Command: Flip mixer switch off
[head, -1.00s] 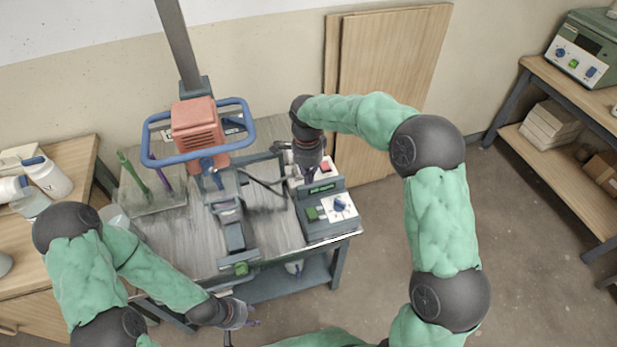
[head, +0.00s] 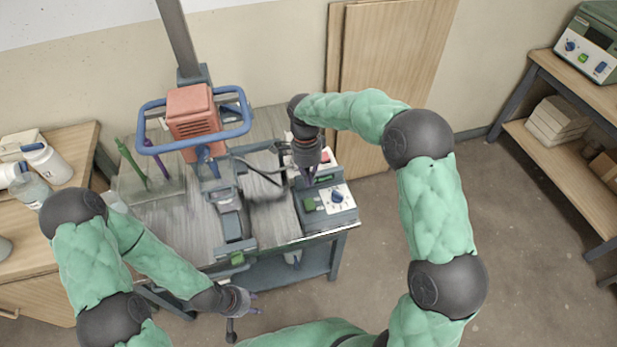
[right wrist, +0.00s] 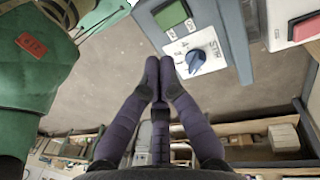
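The mixer (head: 193,112) has an orange motor inside a blue handle loop on a stand over the table. A grey control box (head: 325,208) at the table's right side carries a green switch (head: 309,204) and a blue knob (head: 337,197). Behind it a red switch (head: 325,157) sits on a white face. The right wrist view also shows the green switch (right wrist: 172,14), knob (right wrist: 196,62) and red switch (right wrist: 306,28). My right gripper (head: 308,177) is above the box's rear; its fingertips (right wrist: 159,66) are together and empty. My left gripper (head: 256,303) is open and empty before the table.
A black cable (head: 262,174) runs near the box. Green and purple tools (head: 130,160) stand in a holder at the table's left. Bottles (head: 47,163) stand on the left bench. Wooden boards (head: 390,60) lean on the wall. A shelf (head: 560,130) stands at right; the floor between is clear.

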